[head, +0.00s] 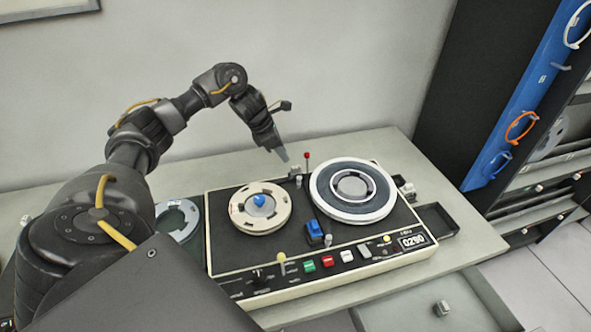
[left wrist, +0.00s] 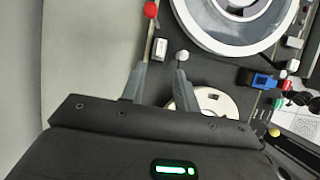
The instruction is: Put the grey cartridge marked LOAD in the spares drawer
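A small grey block with a pale top (head: 295,172), which looks like a cartridge, sits at the back of the tape machine's deck, beside a red-knobbed lever. It also shows in the left wrist view (left wrist: 160,48), just beyond my fingertips and in line with the gap between them. Its marking is too small to read. My left gripper (head: 282,154) is above the back of the deck, fingers apart and empty (left wrist: 160,70). An open grey drawer (head: 385,312) at the bottom right holds another small grey block (head: 442,308). Its label cannot be seen. My right gripper is out of view.
The tape machine (head: 300,245) carries a cream reel (head: 244,219), a large grey reel (head: 376,210) and a blue block (head: 314,232). The red-knobbed lever (head: 306,156) and a white-knobbed lever (left wrist: 182,57) stand near my fingers. A black tray (head: 446,219) is at the right.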

